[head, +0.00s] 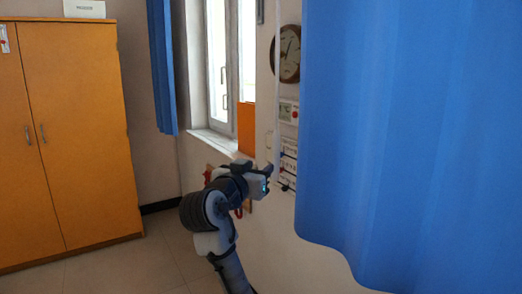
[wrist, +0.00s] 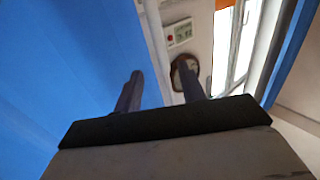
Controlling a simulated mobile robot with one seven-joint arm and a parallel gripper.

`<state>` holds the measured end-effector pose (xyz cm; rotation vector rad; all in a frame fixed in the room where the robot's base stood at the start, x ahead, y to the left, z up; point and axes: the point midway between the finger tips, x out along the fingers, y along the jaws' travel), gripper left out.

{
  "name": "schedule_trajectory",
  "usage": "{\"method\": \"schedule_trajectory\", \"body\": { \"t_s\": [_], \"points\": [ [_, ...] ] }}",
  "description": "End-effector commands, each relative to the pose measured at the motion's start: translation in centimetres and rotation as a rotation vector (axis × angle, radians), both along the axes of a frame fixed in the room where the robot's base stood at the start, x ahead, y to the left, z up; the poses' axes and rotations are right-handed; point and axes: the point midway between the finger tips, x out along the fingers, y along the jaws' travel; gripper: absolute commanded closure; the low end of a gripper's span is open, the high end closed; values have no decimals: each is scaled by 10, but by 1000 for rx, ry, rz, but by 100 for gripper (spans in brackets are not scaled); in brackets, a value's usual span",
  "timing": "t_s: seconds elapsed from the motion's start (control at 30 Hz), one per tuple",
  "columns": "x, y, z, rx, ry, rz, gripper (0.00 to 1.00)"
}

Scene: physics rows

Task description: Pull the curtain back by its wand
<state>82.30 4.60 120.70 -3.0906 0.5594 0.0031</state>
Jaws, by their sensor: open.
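The blue curtain (head: 410,130) hangs across the right side of the head view and fills the left of the wrist view (wrist: 60,70). The pale, thin wand (head: 278,95) hangs upright along the curtain's left edge. In the wrist view the wand (wrist: 155,45) runs slanting down into the gap between my fingers. My gripper (head: 270,170) is at the wand's lower visible part, left of the curtain. In the wrist view my gripper (wrist: 161,88) is open, one finger on each side of the wand. Whether either finger touches the wand cannot be told.
A wall clock (head: 287,54) and a small white panel (head: 288,111) are on the wall behind the wand. A window (head: 218,65) and another blue curtain (head: 162,70) are farther left. An orange cabinet (head: 85,130) stands at far left. Floor between is clear.

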Motion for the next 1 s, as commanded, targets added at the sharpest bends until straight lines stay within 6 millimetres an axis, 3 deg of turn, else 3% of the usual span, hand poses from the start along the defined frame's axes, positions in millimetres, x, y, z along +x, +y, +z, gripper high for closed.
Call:
{"method": "schedule_trajectory", "body": {
  "t_s": [0.6,0.8,1.0],
  "points": [
    [108,-39,2,-2,2,3,60],
    [122,-44,1,-2,-2,4,60],
    [123,-44,0,-1,-2,4,60]
  ]
}}
